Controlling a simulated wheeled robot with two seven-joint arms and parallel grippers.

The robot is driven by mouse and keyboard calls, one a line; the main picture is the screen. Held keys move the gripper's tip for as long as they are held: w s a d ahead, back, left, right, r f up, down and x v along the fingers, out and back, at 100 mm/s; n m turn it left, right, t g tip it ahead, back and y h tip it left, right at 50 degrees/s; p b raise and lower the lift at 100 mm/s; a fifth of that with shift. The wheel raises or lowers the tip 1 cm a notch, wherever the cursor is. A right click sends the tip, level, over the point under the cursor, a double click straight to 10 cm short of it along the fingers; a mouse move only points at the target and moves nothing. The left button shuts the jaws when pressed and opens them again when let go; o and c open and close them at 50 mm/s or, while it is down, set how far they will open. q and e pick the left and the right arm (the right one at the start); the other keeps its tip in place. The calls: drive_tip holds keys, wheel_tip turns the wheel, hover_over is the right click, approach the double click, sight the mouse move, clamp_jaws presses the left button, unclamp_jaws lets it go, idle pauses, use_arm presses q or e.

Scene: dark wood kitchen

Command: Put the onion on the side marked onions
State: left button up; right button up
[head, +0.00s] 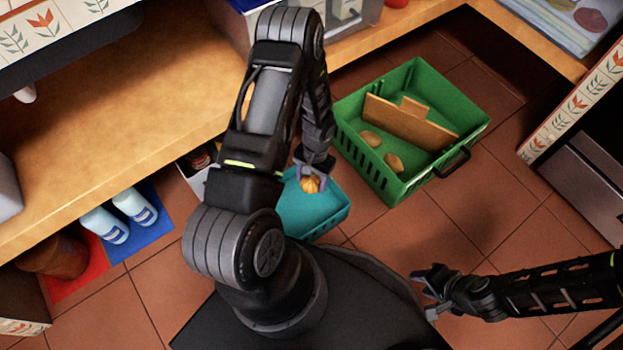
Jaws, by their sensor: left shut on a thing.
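My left gripper (311,172) is shut on a golden-brown onion (310,185). It holds the onion over the teal bin (328,221); I cannot tell how far above the bin's floor it is. A green crate (383,183) stands to the right of the bin, split by an upright wooden divider (408,122). Two light brown potato-like vegetables lie on the near left side of the divider. The far right side looks empty where it shows. I can read no marking on the crate. My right gripper (422,291) is open and empty, low at the right.
A wooden counter (160,110) runs along the left and back. A black handle (453,164) sticks out from the crate's near right side. Tiled floor is clear right of the crate.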

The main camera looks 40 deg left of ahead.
use_arm(q)
drive_tip(key=w+d+r+m, duration=0.2)
drive_tip(key=w+d+r, duration=0.15)
drive_tip(key=r, duration=0.65)
drive_tip(key=w+d+r+m, duration=0.15)
drive_tip(key=w+r, duration=0.25)
drive_tip(key=r, duration=0.5)
drive_tip(key=w+d+r+m, duration=0.1)
drive_tip(key=w+d+r, duration=0.25)
drive_tip(key=r, duration=0.65)
drive_tip(key=s+d+r+m+y, duration=0.1)
drive_tip(key=d+r, duration=0.3)
drive_tip(key=r, duration=0.7)
drive_tip(key=shift+s+r+m, duration=0.15)
drive_tip(key=shift+m, duration=0.6)
